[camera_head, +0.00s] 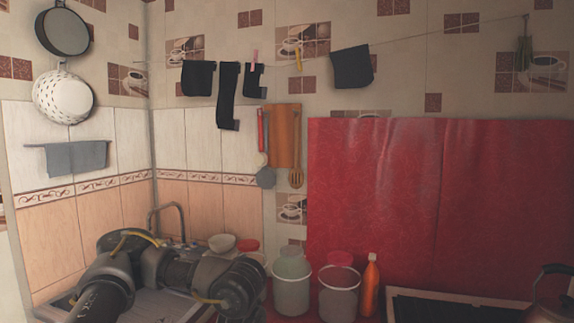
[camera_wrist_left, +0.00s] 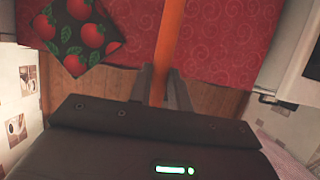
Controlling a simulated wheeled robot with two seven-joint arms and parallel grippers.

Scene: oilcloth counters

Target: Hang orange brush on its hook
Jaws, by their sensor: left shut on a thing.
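In the left wrist view an orange bar, which looks like the handle of the orange brush (camera_wrist_left: 168,45), runs from the top edge down between the two grey fingers of my left gripper (camera_wrist_left: 160,84). The gripper is shut on it. The brush's head is out of view. In the head view my left arm enters at the lower left, and I cannot make out its fingers or the brush there. Utensils and an orange-brown board (camera_head: 286,135) hang on the back wall. I cannot tell which hook is the brush's. My right gripper is in neither view.
A red oilcloth (camera_head: 440,190) covers the wall at the right. Jars, a white bucket (camera_head: 339,292) and an orange bottle (camera_head: 370,286) stand below it. A kettle (camera_head: 552,290) is at the far right. A tomato-patterned cloth (camera_wrist_left: 75,33) shows in the wrist view.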

